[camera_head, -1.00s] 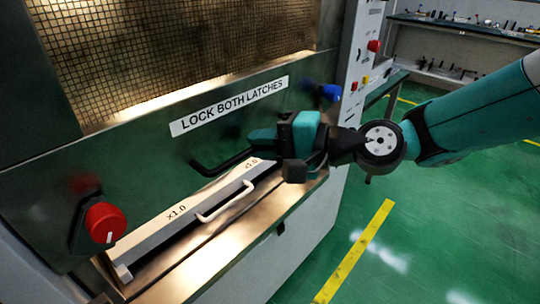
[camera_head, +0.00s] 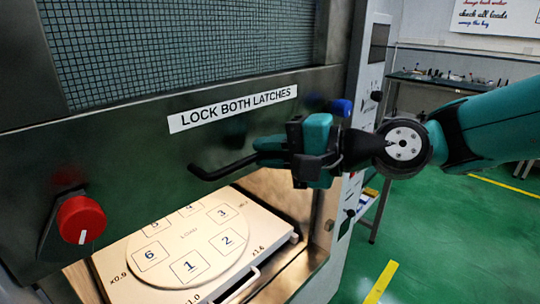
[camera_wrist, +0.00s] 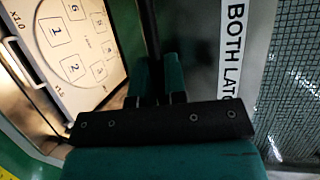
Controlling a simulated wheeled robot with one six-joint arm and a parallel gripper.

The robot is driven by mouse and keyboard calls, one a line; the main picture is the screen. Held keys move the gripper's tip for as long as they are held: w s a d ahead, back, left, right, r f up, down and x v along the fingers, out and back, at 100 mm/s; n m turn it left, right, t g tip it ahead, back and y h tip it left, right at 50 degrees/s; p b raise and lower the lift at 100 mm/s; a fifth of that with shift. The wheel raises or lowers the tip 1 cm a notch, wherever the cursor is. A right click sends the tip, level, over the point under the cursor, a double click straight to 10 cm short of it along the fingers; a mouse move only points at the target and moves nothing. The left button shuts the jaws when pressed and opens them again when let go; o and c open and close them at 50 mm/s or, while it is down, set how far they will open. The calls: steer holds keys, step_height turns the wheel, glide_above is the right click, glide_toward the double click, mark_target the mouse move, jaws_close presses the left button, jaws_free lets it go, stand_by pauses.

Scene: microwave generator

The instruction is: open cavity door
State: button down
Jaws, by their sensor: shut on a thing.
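The cavity door (camera_head: 120,160) is a dark metal panel with a mesh window (camera_head: 180,50) and a "LOCK BOTH LATCHES" label (camera_head: 233,109). It is raised, and the lit cavity shows below its lower edge. A black bar handle (camera_head: 225,168) runs along the lower part of the door. My gripper (camera_head: 272,150) is shut on the right part of this handle, hiding that end. In the wrist view the teal fingers (camera_wrist: 158,78) close around the dark handle bar (camera_wrist: 150,30).
Inside the cavity is a tray (camera_head: 125,280) with a round plate (camera_head: 190,248) of numbered squares. A red knob (camera_head: 81,219) is at the door's lower left and a blue knob (camera_head: 341,107) at its right.

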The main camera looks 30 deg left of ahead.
stand_by(0.3)
steer(key=c, duration=1.2)
jaws_free()
steer(key=d+r+b, duration=0.1)
steer(key=d+b, duration=0.1)
steer(key=d, duration=0.6)
steer(key=w+d+r+b, duration=0.1)
steer(key=d+r+b, duration=0.1)
steer(key=d, duration=0.7)
steer(key=shift+w+b, duration=0.25)
steer(key=shift+b, duration=0.3)
steer(key=shift+r, duration=0.1)
